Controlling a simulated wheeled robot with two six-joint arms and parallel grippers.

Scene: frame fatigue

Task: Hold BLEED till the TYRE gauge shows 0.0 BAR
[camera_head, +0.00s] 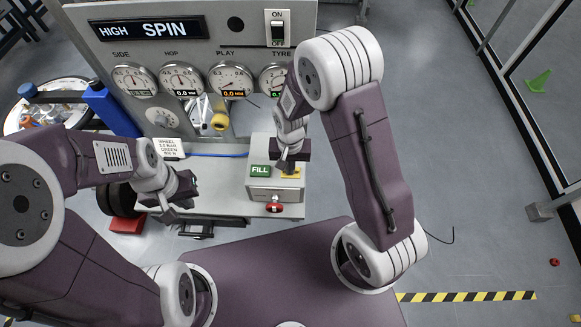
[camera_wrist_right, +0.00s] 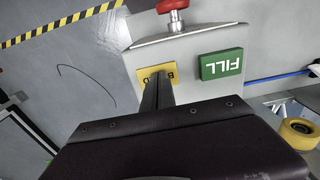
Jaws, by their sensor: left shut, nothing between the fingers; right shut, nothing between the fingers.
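A grey control box (camera_head: 262,192) carries a green FILL button (camera_head: 260,171) and a yellow BLEED button (camera_head: 291,175). Both buttons also show in the right wrist view, FILL (camera_wrist_right: 221,64) and BLEED (camera_wrist_right: 146,74). My right gripper (camera_head: 289,168) is shut and empty, pointing down with its fingertips at the BLEED button and hiding part of it. I cannot tell how far the button is pressed. My left gripper (camera_head: 190,187) is shut and empty, left of the box.
A red knob (camera_head: 274,208) sits on the box's front, and a blue hose (camera_head: 215,155) runs left from it. The panel (camera_head: 190,50) behind holds several gauges, a SPIN display (camera_head: 152,30) and an ON/OFF switch (camera_head: 277,29). A note card (camera_head: 169,148) stands left.

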